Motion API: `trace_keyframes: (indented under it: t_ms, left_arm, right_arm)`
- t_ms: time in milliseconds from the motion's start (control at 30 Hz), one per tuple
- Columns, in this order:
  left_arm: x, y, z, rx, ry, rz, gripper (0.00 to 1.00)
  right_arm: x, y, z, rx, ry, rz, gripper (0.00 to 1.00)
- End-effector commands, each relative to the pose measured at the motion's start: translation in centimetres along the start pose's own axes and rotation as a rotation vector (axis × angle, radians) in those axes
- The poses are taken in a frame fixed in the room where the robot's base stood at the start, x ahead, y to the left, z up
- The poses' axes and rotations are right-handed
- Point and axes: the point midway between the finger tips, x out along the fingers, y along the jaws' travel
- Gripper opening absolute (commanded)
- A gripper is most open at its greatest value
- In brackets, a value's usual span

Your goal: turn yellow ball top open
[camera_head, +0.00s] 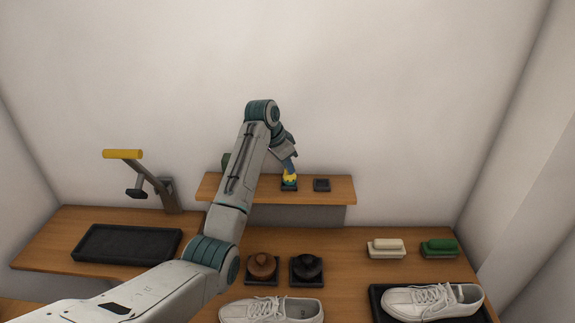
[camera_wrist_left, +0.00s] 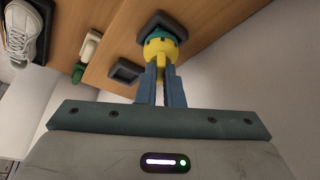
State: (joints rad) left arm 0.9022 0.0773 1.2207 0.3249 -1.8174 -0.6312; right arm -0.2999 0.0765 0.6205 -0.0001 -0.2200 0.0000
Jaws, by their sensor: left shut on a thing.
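The yellow ball top (camera_head: 290,178) is on the raised wooden shelf, over a dark square base. In the left wrist view the yellow ball top (camera_wrist_left: 157,50) shows with a teal part behind it and a yellow tab pointing toward my wrist. My left gripper (camera_head: 290,170) reaches down to it from above. In the left wrist view the two blue-grey fingers of my left gripper (camera_wrist_left: 160,75) are closed on the yellow tab. The fingers and arm hide part of it. My right gripper is not in view.
An empty dark square holder (camera_head: 321,185) sits just right on the shelf (camera_head: 340,190). A green object behind my arm is mostly hidden.

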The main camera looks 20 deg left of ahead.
Motion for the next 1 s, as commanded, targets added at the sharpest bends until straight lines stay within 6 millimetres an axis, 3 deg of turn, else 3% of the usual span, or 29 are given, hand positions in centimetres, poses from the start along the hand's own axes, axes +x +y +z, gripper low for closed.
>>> trace_keyframes:
  t_ms: [733, 767, 833, 1000]
  left_arm:
    - [0.0, -0.01, 0.01, 0.001, 0.0, 0.0, 0.0]
    - [0.0, -0.01, 0.01, 0.001, 0.0, 0.0, 0.13]
    - [0.0, -0.01, 0.01, 0.001, 0.0, 0.0, 0.27]
    - [0.0, -0.01, 0.01, 0.001, 0.0, 0.0, 0.3]
  right_arm:
    - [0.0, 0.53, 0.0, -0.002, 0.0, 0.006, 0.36]
    - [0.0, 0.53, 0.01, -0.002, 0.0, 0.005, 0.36]
    - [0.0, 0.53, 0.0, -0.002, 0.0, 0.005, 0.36]
    - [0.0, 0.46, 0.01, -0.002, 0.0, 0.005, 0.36]
